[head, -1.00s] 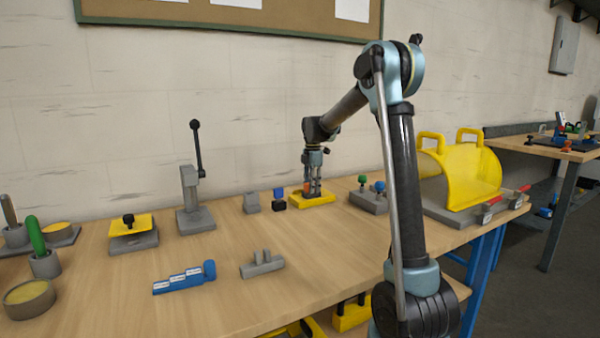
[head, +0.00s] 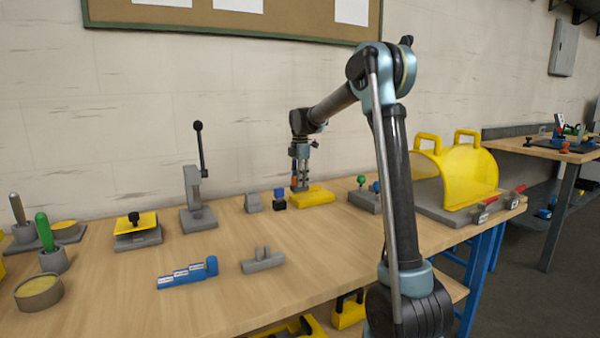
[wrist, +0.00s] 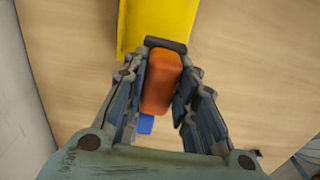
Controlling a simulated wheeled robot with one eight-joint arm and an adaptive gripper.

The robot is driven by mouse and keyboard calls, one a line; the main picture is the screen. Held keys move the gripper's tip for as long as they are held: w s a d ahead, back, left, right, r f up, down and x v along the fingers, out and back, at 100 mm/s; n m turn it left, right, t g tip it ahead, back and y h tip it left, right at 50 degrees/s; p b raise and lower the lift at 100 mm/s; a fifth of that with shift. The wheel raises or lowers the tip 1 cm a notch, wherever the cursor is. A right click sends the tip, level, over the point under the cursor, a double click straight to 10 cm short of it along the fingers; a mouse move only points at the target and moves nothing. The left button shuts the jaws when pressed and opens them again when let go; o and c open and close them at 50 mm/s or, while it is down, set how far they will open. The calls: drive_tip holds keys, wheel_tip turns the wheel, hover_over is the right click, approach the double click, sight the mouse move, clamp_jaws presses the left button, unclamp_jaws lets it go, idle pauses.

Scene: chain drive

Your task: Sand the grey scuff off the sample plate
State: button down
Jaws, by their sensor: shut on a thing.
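My gripper (head: 300,186) is shut on an orange block (wrist: 161,82), which sits between the two fingers in the wrist view. In the head view the gripper is over the left part of a low yellow holder (head: 318,197) at the back of the bench. The holder also shows beyond the block in the wrist view (wrist: 180,22). A thin yellow plate (head: 126,223) with a black knob lies on a grey base at the left; it looks like the sample plate. I cannot make out a grey scuff on it at this size.
A grey lever press (head: 194,200) stands between the plate and my gripper. A blue stepped block (head: 188,273) and a grey bracket (head: 262,260) lie toward the front. A yellow guard (head: 450,178) stands at the right.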

drive_tip(key=shift+r, duration=2.15)
